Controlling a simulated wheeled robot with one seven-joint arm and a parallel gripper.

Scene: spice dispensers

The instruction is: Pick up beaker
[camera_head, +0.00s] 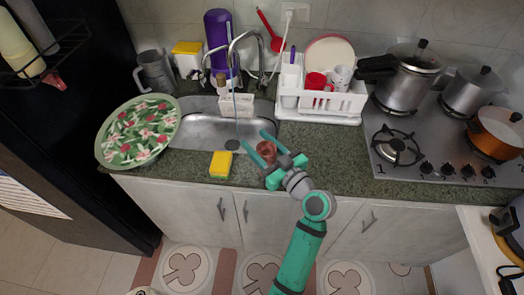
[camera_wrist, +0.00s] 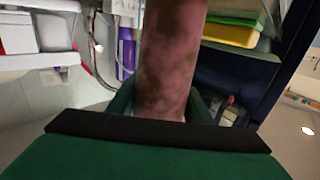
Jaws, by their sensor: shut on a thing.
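The beaker (camera_head: 266,152) is a small reddish-brown cup near the front edge of the counter, right of the yellow sponge. My gripper (camera_head: 275,156) reaches it from the front, with its green fingers on either side of it. In the wrist view the beaker (camera_wrist: 172,60) is a mottled pink-brown cylinder filling the middle, between the fingers of my gripper (camera_wrist: 160,102). My gripper is shut on it. I cannot tell whether its base touches the counter.
The sink (camera_head: 198,128) lies behind, with a yellow sponge (camera_head: 221,164) in front. A floral plate (camera_head: 138,130) stands at left. A white dish rack (camera_head: 322,98) stands behind right, and the stove (camera_head: 440,140) with pots is further right.

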